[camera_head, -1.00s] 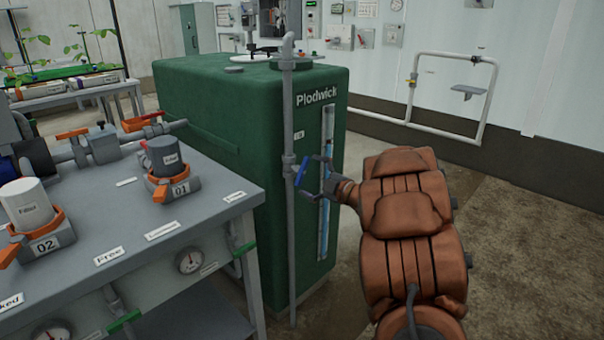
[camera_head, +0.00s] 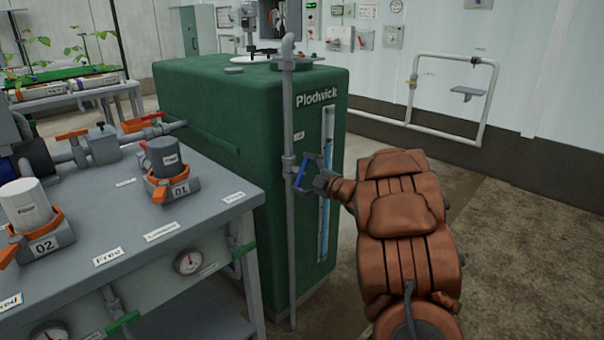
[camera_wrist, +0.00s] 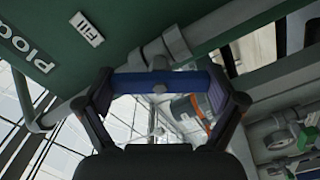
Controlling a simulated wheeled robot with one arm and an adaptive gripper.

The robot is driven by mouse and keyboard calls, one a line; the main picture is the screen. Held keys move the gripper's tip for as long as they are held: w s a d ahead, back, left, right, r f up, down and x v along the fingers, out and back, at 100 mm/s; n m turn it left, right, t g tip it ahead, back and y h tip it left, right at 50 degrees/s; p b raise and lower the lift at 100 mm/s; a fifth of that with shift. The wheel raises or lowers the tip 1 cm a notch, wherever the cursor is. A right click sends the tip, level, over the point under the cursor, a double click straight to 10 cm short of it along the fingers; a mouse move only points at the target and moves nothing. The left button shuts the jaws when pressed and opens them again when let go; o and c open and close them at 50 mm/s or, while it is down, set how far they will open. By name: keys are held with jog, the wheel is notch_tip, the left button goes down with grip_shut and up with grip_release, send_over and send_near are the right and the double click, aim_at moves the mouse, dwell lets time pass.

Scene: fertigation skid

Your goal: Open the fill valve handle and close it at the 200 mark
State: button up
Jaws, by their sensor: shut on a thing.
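The blue fill valve handle (camera_head: 300,174) sits on the grey vertical pipe (camera_head: 289,130) at the front of the green Plodwick tank (camera_head: 240,110). My gripper (camera_head: 312,176) is at the handle, shut on it. In the wrist view the blue handle (camera_wrist: 160,82) spans between the two fingers of my gripper (camera_wrist: 165,95), below the valve body on the pipe (camera_wrist: 205,40). A "Fill" label (camera_wrist: 87,29) is on the tank there. The sight tube (camera_head: 326,165) on the tank face shows blue in it; its marks are too small to read.
A grey bench (camera_head: 130,215) with filter units 01 (camera_head: 168,170) and 02 (camera_head: 30,215) stands at the left, close to the pipe. A white wall pipe loop (camera_head: 450,130) is at the back right. The floor at the right is open.

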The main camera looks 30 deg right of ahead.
jog(key=shift+r+p, duration=0.1)
jog(key=shift+p, duration=0.5)
jog(key=shift+c, duration=0.2)
jog(key=shift+r+m+p, duration=0.2)
jog(key=shift+m+p, duration=0.5)
jog(key=shift+p, duration=0.3)
jog(key=m+p, duration=0.3)
jog(key=p, duration=0.2)
jog(key=shift+r, duration=0.1)
jog(key=m+p, duration=0.6)
jog(key=p, duration=0.2)
jog(key=shift+f+m+p, duration=0.35)
jog(key=shift+m+p, duration=0.45)
jog(key=o, duration=0.8)
jog(key=shift+s, duration=0.1)
